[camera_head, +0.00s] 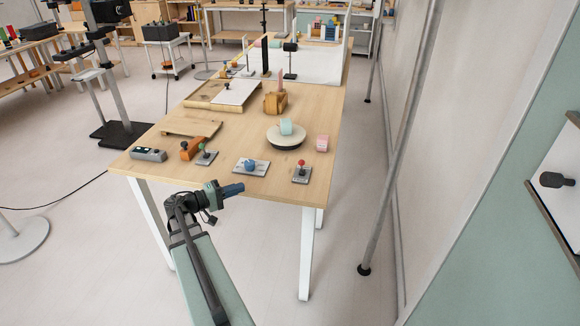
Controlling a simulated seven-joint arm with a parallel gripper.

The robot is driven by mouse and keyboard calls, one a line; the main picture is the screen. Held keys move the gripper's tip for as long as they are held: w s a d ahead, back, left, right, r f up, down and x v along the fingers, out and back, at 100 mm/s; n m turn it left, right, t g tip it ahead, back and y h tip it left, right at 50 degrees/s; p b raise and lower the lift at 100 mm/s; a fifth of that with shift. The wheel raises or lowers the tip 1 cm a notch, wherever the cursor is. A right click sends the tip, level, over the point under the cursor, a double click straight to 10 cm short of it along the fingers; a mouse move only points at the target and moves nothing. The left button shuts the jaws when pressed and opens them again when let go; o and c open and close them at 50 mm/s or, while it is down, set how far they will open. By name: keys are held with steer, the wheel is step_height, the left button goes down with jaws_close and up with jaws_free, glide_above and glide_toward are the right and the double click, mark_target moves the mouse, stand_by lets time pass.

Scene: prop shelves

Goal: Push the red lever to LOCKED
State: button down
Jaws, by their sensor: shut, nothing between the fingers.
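The red lever (301,163) is a short stick with a red knob. It stands on a small grey plate (301,175) near the front right corner of the wooden table. It looks about upright; its markings are too small to read. My gripper (241,188) is at the table's front edge, left of the red lever and apart from it. It is shut and empty, pointing to the right.
A green-knobbed lever (202,147) and a blue control on a plate (250,164) stand left of the red lever. A pink block (322,143) and a round stand (286,138) are behind it. A metal pole (406,130) rises right of the table.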

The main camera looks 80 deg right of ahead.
steer(key=shift+s+d+r+m+g+y, duration=0.35)
steer(key=shift+s+d+r+g, duration=0.15)
steer(key=shift+s+d+r, duration=0.5)
steer(key=shift+s+d+r+m+g+y, duration=0.3)
steer(key=shift+s+d+r+g, duration=0.35)
steer(key=shift+s+d, duration=0.5)
steer(key=shift+a+r, duration=0.1)
steer(key=shift+a, duration=0.05)
steer(key=shift+s, duration=0.1)
glide_toward(302, 167)
steer(key=s+d, duration=0.1)
steer(key=s+d+r, duration=0.1)
steer(key=s, duration=0.1)
steer(key=s+r, duration=0.1)
steer(key=shift+s+d+r, duration=0.2)
steer(key=shift+d, duration=0.2)
steer(key=shift+d+n+t, duration=0.1)
steer(key=shift+n+t, duration=0.15)
